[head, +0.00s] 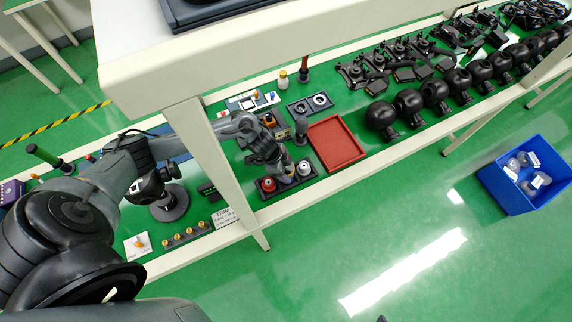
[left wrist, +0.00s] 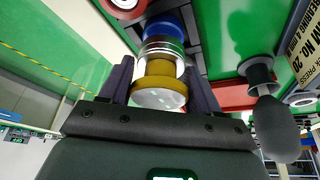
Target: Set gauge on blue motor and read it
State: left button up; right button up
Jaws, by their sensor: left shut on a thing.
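My left gripper (head: 283,163) reaches down over a dark tray (head: 262,195) of motors. In the left wrist view its two fingers (left wrist: 160,88) are shut on a gauge (left wrist: 160,92) with a brass-coloured body, a clear ring and a pale round face. The blue motor (left wrist: 164,28) is directly beyond the gauge, in line with it. I cannot tell whether the two touch. The red motor (head: 268,184) stands at the left of the tray and a pale-topped motor (head: 303,168) at the right. The gripper largely hides the blue motor in the head view. My right gripper is not in view.
A red tray (head: 335,143) lies right of the motors, with a dark grey post (head: 301,130) beside it. A dark round stand (head: 168,203) and a TRIM card (head: 224,217) are to the left. Black round camera housings (head: 435,93) line the bench at right. A white beam crosses overhead.

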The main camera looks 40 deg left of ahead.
pick_arm(q)
jog(key=o, duration=1.3)
jog(key=shift+c, duration=0.2)
jog(key=shift+s+a+r, duration=0.1)
jog(key=shift+a+r, duration=0.05)
jog(key=shift+r, duration=0.4)
jog(key=p+v, duration=0.1)
jog(key=v, duration=0.8)
jog(key=shift+r, duration=0.3)
jog(key=shift+s+a, duration=0.1)
